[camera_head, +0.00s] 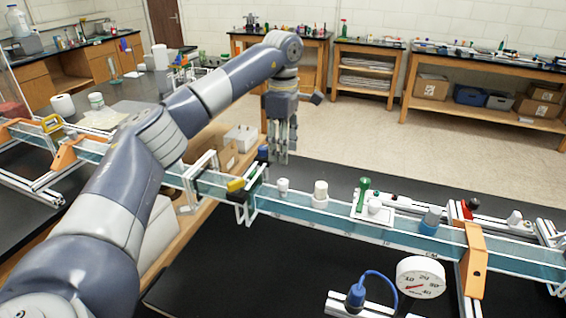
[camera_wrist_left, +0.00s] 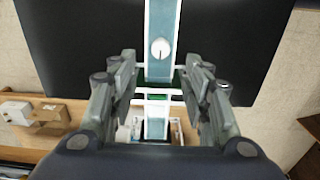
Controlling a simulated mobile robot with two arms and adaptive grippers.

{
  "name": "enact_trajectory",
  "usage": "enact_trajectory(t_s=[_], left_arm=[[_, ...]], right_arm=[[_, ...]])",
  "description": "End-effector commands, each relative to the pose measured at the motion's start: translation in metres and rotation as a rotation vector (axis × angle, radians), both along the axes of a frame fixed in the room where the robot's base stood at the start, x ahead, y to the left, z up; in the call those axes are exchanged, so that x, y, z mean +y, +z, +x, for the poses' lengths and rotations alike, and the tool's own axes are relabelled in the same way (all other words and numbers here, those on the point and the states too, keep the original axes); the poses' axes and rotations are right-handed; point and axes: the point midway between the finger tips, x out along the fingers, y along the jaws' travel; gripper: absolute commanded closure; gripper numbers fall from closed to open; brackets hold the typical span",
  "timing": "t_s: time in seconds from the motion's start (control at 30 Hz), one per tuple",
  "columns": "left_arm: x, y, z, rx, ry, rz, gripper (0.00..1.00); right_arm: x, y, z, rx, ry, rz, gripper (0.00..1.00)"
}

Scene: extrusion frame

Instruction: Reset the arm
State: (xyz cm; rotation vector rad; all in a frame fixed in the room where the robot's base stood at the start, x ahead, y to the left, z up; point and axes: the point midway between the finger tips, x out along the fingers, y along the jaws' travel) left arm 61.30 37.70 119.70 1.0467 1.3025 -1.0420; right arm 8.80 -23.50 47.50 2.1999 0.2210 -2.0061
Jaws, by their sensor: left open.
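My left arm comes in from the lower left of the head view, bends at an elbow near the top middle and ends in my left gripper (camera_head: 283,150), which points down. The gripper hangs above and behind the blue-topped rail (camera_head: 300,209) of the extrusion frame. In the left wrist view its two fingers (camera_wrist_left: 161,95) are spread apart with nothing between them. The rail (camera_wrist_left: 160,30) runs below and beyond the gap, with a round white piece (camera_wrist_left: 160,49) on it. My right gripper does not show.
A black table (camera_head: 250,270) bears the frame. On the rail stand white pieces (camera_head: 320,192), a green-handled valve (camera_head: 363,193) and an orange bracket (camera_head: 474,262). A dial gauge (camera_head: 420,277) is near the front. Wooden benches (camera_head: 485,95) line the back wall, with open floor (camera_head: 350,140) before them.

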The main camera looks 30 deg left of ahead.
Motion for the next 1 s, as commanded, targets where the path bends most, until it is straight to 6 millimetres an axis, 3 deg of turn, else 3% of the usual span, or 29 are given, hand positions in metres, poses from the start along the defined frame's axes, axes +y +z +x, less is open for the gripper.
enact_trajectory(t_s=[0.2,0.73,1.0], left_arm=[[0.0,0.013,0.0,0.001,0.0,0.0,0.56],[0.0,0.015,0.0,0.001,0.0,0.0,0.56],[0.0,0.059,0.0,0.001,0.0,0.0,0.56]], right_arm=[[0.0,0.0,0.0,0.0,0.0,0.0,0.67],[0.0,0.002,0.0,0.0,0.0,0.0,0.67],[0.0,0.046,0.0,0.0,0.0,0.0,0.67]])
